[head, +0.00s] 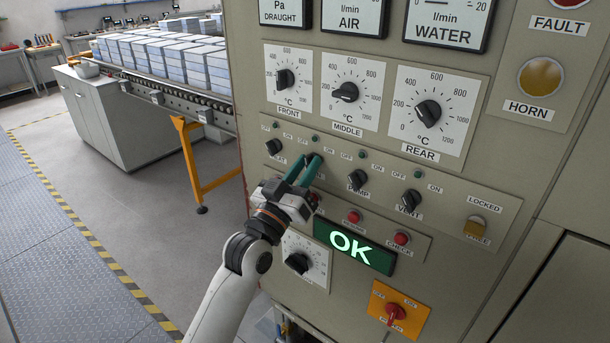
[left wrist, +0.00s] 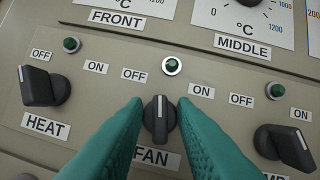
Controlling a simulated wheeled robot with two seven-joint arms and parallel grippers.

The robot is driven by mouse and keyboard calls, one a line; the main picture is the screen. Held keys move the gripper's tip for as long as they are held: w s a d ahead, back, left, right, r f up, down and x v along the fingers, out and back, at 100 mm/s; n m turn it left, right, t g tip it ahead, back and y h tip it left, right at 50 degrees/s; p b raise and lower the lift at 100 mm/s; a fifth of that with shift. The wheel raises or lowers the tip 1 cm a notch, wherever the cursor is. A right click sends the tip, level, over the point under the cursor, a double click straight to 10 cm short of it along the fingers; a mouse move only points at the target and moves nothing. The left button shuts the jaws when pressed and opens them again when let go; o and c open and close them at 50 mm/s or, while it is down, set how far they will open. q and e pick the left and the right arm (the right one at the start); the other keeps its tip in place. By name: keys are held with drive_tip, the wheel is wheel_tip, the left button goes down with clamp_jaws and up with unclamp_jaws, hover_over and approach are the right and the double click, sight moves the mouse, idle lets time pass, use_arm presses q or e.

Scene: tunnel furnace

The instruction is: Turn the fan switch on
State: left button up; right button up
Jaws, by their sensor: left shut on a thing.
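The fan switch (left wrist: 158,116) is a black rotary knob above the FAN label (left wrist: 156,158), between OFF and ON labels. Its white mark points about straight up, between the two. My left gripper (left wrist: 159,112) is shut on this knob, one green finger on each side. In the head view my left gripper (head: 312,166) reaches the panel's switch row, and its fingers hide the knob. The small lamp (left wrist: 172,65) above the switch is green inside a bright ring. My right gripper is not in view.
The heat knob (left wrist: 42,86) is close on the left and the pump knob (left wrist: 282,142) on the right. A green OK display (head: 354,246) and red buttons (head: 353,216) lie below. A conveyor with stacked blocks (head: 165,55) stands behind at left.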

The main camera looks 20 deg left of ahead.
use_arm(q)
drive_tip(key=m+h, duration=0.1)
drive_tip(key=m, duration=0.2)
drive_tip(key=shift+f+b, duration=0.15)
drive_tip(key=shift+b, duration=0.2)
drive_tip(key=m+g+h, duration=0.1)
drive_tip(key=m+h, duration=0.1)
drive_tip(key=m, duration=0.2)
drive_tip(key=shift+a+b, duration=0.15)
drive_tip(key=shift+b, duration=0.2)
drive_tip(key=m+h, duration=0.1)
drive_tip(key=m+g+h, duration=0.1)
drive_tip(key=m, duration=0.1)
drive_tip(key=shift+r+m, duration=0.2)
drive_tip(key=shift+m, duration=0.1)
drive_tip(key=shift+m+g+h, duration=0.5)
drive_tip(key=shift+m+g, duration=0.2)
drive_tip(key=shift+m, duration=1.2)
drive_tip(key=o, duration=0.6)
drive_tip(key=shift+o, duration=0.2)
drive_tip(key=b+v, duration=0.4)
drive_tip(key=v, duration=0.8)
